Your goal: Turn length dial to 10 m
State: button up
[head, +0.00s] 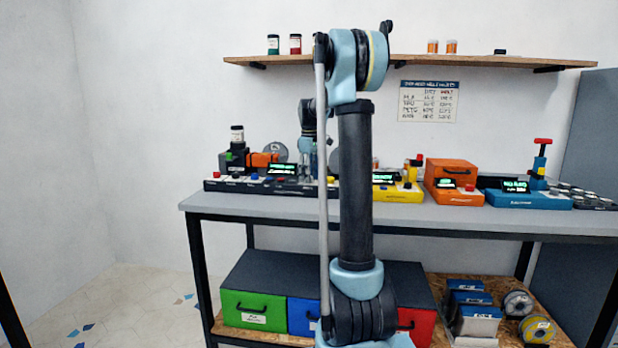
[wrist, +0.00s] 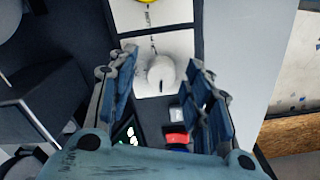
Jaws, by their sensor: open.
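In the wrist view a white rounded knob (wrist: 161,70), likely the length dial, stands on a white plate (wrist: 140,86) with small dark marks. I cannot read the marks or the knob's setting. My gripper (wrist: 160,62) is open, with one finger on each side of the knob. Gaps show between the knob and both fingers, and nothing is held. In the head view my gripper is partly hidden behind my arm, over the long dark control panel (head: 262,188) at the bench's left. The white knob cannot be made out there.
A yellow knob (wrist: 147,1) lies beyond the white one, and a red button (wrist: 177,138) sits near the right finger. On the bench (head: 470,218) stand a yellow unit (head: 400,194), an orange box (head: 451,171) and a blue unit (head: 527,200) to the right.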

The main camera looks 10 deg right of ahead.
notch_tip(320, 180, up, 12)
dwell(0.6)
jog(key=s+f+m+t, duration=0.1)
jog(key=s+f+m, duration=0.3)
jog(key=s, duration=0.9)
jog(key=s+f+m, duration=0.1)
jog(key=s+f, duration=0.4)
jog(key=s, duration=0.7)
jog(key=s+f+m+t, duration=0.1)
jog(key=s+f+m, duration=0.3)
jog(key=s+f, duration=1.5)
jog(key=shift+s+f+m, duration=0.2)
jog(key=shift+f+m, duration=0.2)
jog(key=shift+f, duration=0.25)
jog(key=shift+w+f, duration=0.2)
jog(key=shift+w, duration=0.3)
